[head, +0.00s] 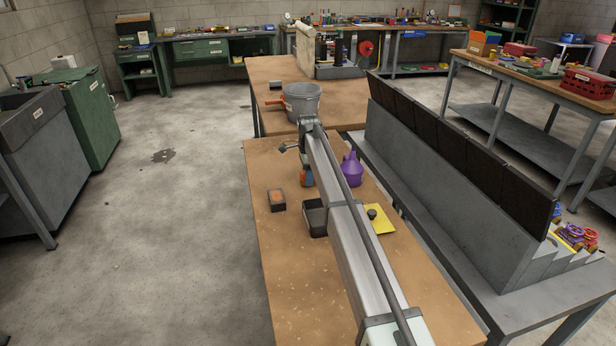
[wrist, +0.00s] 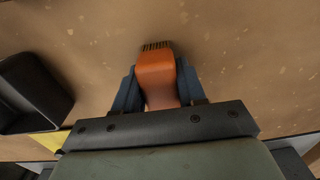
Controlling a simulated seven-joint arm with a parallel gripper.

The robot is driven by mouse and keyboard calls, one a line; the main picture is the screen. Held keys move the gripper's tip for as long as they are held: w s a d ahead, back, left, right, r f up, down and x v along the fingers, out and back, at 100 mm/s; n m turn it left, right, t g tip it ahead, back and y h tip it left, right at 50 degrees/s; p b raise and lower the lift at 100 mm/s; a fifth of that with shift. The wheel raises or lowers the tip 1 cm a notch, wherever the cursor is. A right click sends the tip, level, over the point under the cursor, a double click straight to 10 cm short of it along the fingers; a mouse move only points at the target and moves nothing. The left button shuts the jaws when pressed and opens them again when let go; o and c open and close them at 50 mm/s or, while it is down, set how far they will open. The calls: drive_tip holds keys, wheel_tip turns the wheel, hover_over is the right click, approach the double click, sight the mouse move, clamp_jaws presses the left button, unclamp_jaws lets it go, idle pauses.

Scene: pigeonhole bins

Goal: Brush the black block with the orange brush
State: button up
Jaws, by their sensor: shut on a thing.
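My gripper (wrist: 157,84) is shut on the orange brush (wrist: 157,68), its blue-grey fingers on either side of the handle. Dark bristles show at the brush's far end, over the bare tabletop; I cannot tell if they touch it. In the head view the brush (head: 306,180) shows as a small orange patch beside my arm, which hides much of it. A small dark block with an orange top (head: 278,206) stands on the near table, left of a black tray. I cannot tell if it is the black block. The wrist view does not show it.
The black tray (wrist: 35,92) lies left of the brush in the wrist view. A purple bottle (head: 352,170) and a yellow sheet (head: 384,222) are right of my arm. A grey bucket (head: 303,102) stands beyond. The near table's front is clear.

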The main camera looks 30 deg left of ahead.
drive_tip(key=shift+r, duration=4)
